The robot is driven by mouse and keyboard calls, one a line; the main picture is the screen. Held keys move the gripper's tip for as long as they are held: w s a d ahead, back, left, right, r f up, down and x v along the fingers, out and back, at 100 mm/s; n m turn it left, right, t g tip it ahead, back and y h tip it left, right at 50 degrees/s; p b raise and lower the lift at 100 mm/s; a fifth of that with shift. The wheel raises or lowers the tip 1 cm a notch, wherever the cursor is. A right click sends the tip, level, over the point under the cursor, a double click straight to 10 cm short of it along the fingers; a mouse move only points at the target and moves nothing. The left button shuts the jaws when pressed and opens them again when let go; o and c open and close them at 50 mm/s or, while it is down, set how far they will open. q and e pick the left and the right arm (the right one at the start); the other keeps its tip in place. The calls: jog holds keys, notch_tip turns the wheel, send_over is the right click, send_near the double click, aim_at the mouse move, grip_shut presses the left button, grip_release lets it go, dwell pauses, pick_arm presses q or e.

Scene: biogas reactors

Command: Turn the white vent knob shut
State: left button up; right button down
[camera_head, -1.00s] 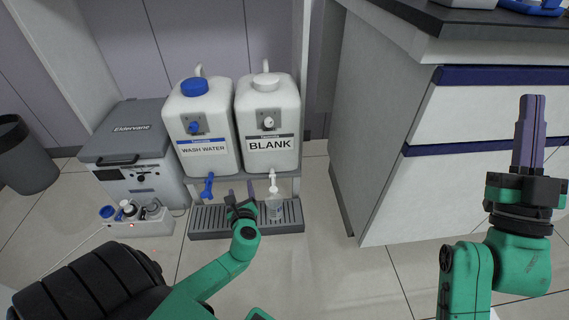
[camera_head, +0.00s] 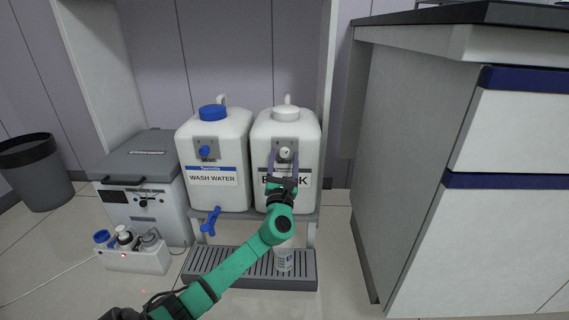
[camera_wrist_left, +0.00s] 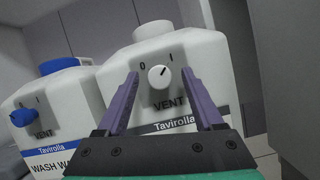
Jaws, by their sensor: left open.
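The white vent knob (camera_head: 285,153) is on the upper front of the white BLANK container (camera_head: 305,137). In the left wrist view the knob (camera_wrist_left: 159,77) sits between the marks 0 and I, and its dark line seems to point up and right, toward the I. My left gripper (camera_head: 284,158) is open in front of the container. Its two purple fingers (camera_wrist_left: 160,74) appear on either side of the knob, with a gap on each side. I cannot tell how deep the tips reach. The gripper covers part of the BLANK label. My right gripper is out of view.
The WASH WATER container (camera_head: 232,150) with its blue vent knob (camera_head: 205,152) stands close on the left. A blue tap (camera_head: 210,221) hangs below it. A small cup (camera_head: 283,260) stands on the drip tray (camera_head: 235,268). A cabinet (camera_head: 410,170) stands on the right.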

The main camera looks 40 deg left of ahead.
pick_arm(q)
jog(key=shift+w+a+r, duration=0.15)
jog(key=shift+w+a, duration=0.05)
jog(key=shift+w, duration=0.05)
grip_shut()
